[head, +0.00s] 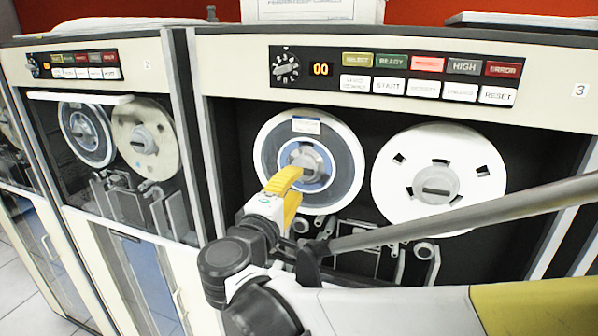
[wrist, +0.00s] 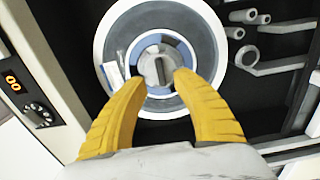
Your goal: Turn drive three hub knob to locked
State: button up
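Drive three (head: 565,110) is the cabinet marked 3 on the right in the head view. Its left reel (head: 347,170) is grey with a white rim and a blue ring. The hub knob (head: 310,161) at the reel's centre is a grey disc with a raised bar. In the wrist view the knob (wrist: 157,66) lies just beyond the fingertips, its bar close to upright there. My gripper (wrist: 160,80) is open, with yellow fingers spread to either side of the knob's lower part. In the head view my gripper (head: 285,178) covers the reel's lower left. Contact with the knob cannot be told.
A white reel (head: 438,178) with its own hub sits to the right on drive three. Above are a button panel (head: 430,78) and a dial (head: 286,68). Guide rollers (head: 424,251) stick out below the reels. Drive two (head: 105,180) stands to the left.

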jog(key=v, duration=0.6)
jog(key=shift+s, duration=0.25)
jog(key=s+d+f+m+g+b, duration=0.25)
jog(key=d+f+g+b, duration=0.2)
jog(key=d+f, duration=0.45)
jog(key=s+d+f+m+g+b, duration=0.1)
jog(key=d+f+m+g+b, duration=0.3)
jog(key=d+f, duration=0.55)
jog(key=s+d+f+m+y+b, duration=0.1)
jog(key=s+f+m+y+b, duration=0.2)
jog(key=s+f+b, duration=0.2)
jog(key=s+d+f+m+g+y+b, duration=0.1)
jog(key=s+d+f+m+y+b, duration=0.1)
jog(key=f, duration=0.9)
jog(key=s+m+y+b, duration=0.1)
jog(key=s+m+b, duration=0.1)
jog(key=s+b, duration=0.1)
jog(key=shift+s+f, duration=0.2)
jog(key=shift+s, duration=0.7)
jog(key=shift+d, duration=0.15)
